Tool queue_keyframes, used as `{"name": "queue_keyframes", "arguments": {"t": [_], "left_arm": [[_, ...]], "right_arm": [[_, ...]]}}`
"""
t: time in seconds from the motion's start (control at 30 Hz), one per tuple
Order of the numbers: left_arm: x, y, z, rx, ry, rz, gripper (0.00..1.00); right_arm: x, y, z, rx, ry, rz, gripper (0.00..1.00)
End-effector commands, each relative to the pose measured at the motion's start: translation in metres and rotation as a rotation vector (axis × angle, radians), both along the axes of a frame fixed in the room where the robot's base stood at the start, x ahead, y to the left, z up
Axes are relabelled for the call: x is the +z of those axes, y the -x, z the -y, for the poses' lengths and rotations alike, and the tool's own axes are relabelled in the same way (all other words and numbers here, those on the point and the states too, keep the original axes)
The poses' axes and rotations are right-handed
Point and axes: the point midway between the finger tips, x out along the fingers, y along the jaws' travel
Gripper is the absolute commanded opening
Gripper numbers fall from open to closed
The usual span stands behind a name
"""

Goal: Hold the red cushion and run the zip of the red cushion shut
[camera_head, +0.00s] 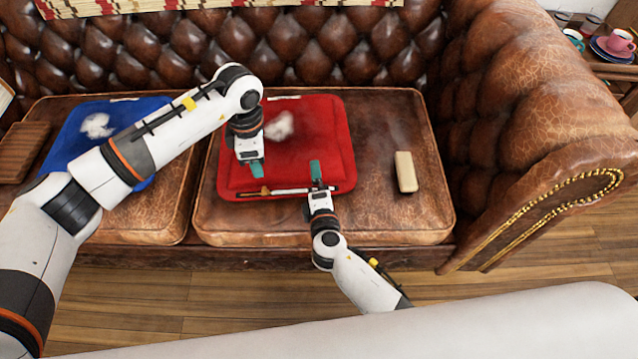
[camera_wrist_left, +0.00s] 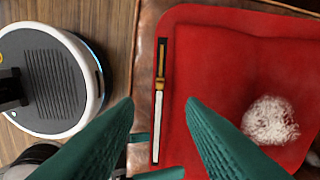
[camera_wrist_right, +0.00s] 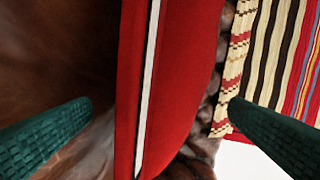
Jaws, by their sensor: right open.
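The red cushion (camera_head: 310,130) lies on the leather sofa seat, with a white fluffy patch (camera_head: 279,125) on top. Its zip (camera_head: 292,190) runs along the front edge; in the left wrist view the zip (camera_wrist_left: 157,120) has a gold slider (camera_wrist_left: 160,82) between a dark stretch and a white stretch. My left gripper (camera_head: 256,171) is open above the cushion's front part, empty, near the slider. My right gripper (camera_head: 316,178) is open at the front edge near the zip's right end. In the right wrist view the cushion edge (camera_wrist_right: 175,90) shows between its spread fingers (camera_wrist_right: 160,108); contact cannot be told.
A blue cushion (camera_head: 72,128) with white fluff lies left, partly behind my left arm. A beige block (camera_head: 405,172) lies right of the red cushion. A slatted wooden board (camera_head: 24,152) is far left. The sofa armrest (camera_head: 560,130) rises at right; cups (camera_head: 619,41) stand beyond it.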

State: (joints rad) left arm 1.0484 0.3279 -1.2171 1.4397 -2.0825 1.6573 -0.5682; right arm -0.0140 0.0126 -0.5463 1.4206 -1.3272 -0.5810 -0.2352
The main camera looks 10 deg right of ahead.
Motion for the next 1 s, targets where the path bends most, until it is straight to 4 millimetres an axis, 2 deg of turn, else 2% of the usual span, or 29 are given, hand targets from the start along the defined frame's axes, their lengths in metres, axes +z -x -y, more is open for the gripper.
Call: {"name": "queue_keyframes", "arguments": {"t": [0.13,0.4,0.77,0.8,1.0], "left_arm": [[0.0,0.0,0.0,0.0,0.0,0.0,0.36],[0.0,0.0,0.0,0.0,0.0,0.0,0.36],[0.0,0.0,0.0,0.0,0.0,0.0,0.36],[0.0,0.0,0.0,0.0,0.0,0.0,0.35],[-0.0007,-0.0001,-0.0021,0.0,0.006,-0.004,0.02]], "right_arm": [[-0.0018,-0.0074,0.0006,-0.001,0.0,0.0,0.99],[-0.0024,-0.0079,0.0006,-0.001,-0.001,-0.001,0.99],[-0.0027,-0.0074,0.0007,-0.001,0.0,-0.001,0.4],[-0.0028,-0.0074,0.0007,-0.001,0.0,-0.002,0.35],[-0.0031,-0.0072,0.0007,0.0,0.0,-0.002,0.35]]}}
